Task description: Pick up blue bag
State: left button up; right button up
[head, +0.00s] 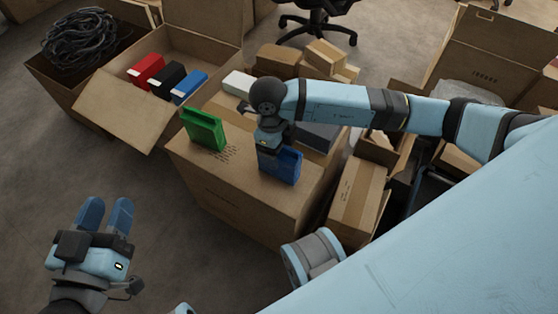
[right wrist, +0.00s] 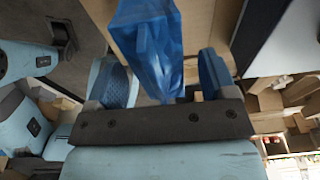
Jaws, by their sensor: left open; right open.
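A blue bag (head: 288,169) stands on top of a closed cardboard carton (head: 225,180) in the head view. My right gripper (head: 272,152) is directly above the bag and partly hides it. In the right wrist view the blue bag (right wrist: 150,45) reaches between the two spread blue fingers of the right gripper (right wrist: 165,80), which is open. I cannot tell whether a finger touches the bag. My left gripper (head: 105,215) is open and empty above the floor at the lower left, well away from the bag.
A green folder-like item (head: 204,130) stands on the same carton, left of the bag. An open carton (head: 120,115) behind holds red, black and blue items. A carton with black cables (head: 40,75) is far left. Boxes crowd the right; floor at left is clear.

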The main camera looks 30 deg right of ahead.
jog(key=shift+f, duration=0.25)
dwell(0.3)
jog(key=shift+c, duration=0.3)
jog(key=c, duration=1.3)
jog(key=shift+o, duration=0.2)
jog(key=shift+r, duration=0.1)
